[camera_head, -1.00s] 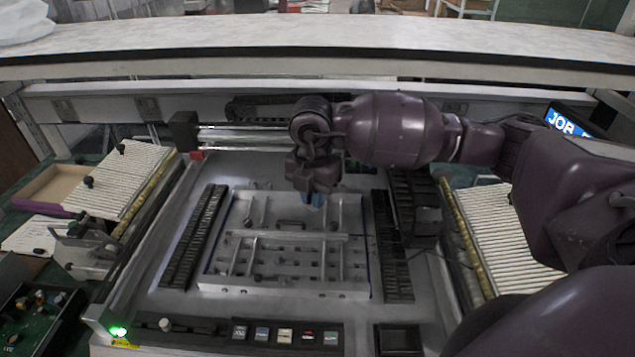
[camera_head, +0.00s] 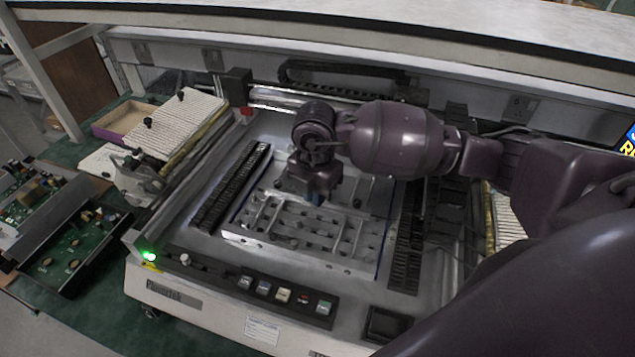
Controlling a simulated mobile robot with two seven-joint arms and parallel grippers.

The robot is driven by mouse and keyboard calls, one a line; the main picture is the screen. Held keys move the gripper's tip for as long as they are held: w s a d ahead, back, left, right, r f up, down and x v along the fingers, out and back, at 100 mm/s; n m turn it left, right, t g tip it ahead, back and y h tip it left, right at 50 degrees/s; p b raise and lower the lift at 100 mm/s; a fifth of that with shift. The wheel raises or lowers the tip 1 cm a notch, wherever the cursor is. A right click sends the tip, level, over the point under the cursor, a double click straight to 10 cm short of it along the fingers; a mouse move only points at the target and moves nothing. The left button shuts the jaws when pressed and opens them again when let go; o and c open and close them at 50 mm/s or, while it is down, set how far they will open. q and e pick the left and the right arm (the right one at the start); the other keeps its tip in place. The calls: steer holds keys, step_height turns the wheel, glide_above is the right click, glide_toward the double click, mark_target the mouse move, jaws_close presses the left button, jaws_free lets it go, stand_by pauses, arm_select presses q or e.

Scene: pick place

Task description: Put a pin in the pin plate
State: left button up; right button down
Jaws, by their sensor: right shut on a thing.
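The pin plate (camera_head: 300,245) is a silvery metal plate with raised bars and several small pins and holes, lying in the middle of the machine bed. My right gripper (camera_head: 315,199) points down over the back part of the plate. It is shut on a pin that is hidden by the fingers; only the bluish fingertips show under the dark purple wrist. I cannot tell whether the pin touches the plate. My left gripper is not in view.
Black slotted racks (camera_head: 232,188) stand left and right of the plate. A button panel (camera_head: 283,296) runs along the machine's front. A ribbed white board (camera_head: 178,122) lies at the back left, and green circuit boards (camera_head: 60,250) lie at the left. A shelf crosses above the back.

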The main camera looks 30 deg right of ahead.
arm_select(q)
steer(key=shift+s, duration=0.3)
arm_select(e)
steer(key=shift+a+f, duration=0.15)
steer(key=shift+f, duration=0.2)
steer(key=shift+f+b, duration=0.3)
steer(key=shift+b, duration=0.05)
steer(key=shift+f+b, duration=0.65)
steer(key=shift+f, duration=0.4)
steer(key=shift+f+b, duration=1)
steer(key=shift+f, duration=0.4)
steer(key=shift+f+b, duration=0.55)
steer(key=shift+f, duration=0.4)
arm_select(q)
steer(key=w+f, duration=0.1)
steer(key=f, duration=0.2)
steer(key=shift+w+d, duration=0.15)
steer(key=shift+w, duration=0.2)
arm_select(e)
steer(key=shift+f, duration=0.15)
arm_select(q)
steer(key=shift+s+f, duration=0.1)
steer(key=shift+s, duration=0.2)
